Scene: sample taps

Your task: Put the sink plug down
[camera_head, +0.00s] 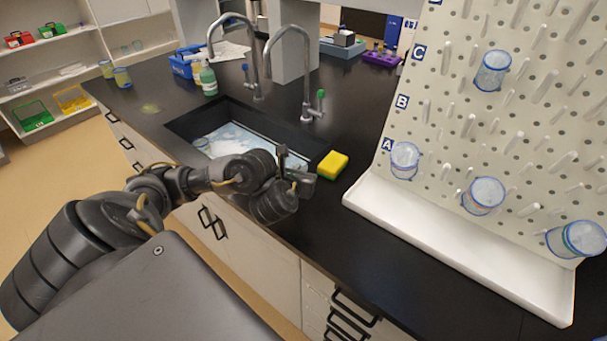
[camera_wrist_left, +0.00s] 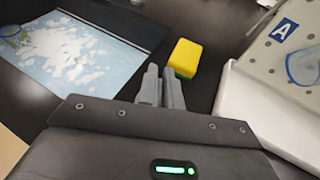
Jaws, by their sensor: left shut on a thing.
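My left gripper (camera_head: 292,165) is above the black counter at the sink's front right corner. In the left wrist view its two fingers (camera_wrist_left: 161,80) stand close together, shut on a thin thing that hardly shows between them. I take it for the sink plug, but its shape and colour cannot be made out. The sink basin (camera_head: 190,128) lies behind and left of the gripper, with pale bluish water or foam inside; it also shows in the left wrist view (camera_wrist_left: 110,75). My right gripper is not in view.
A yellow-green sponge (camera_head: 332,165) lies just right of the gripper, also in the left wrist view (camera_wrist_left: 185,58). A white drying rack (camera_head: 450,240) with glass beakers stands at right. Two taps (camera_head: 308,80) rise behind the sink. A green bottle (camera_head: 208,80) stands back left.

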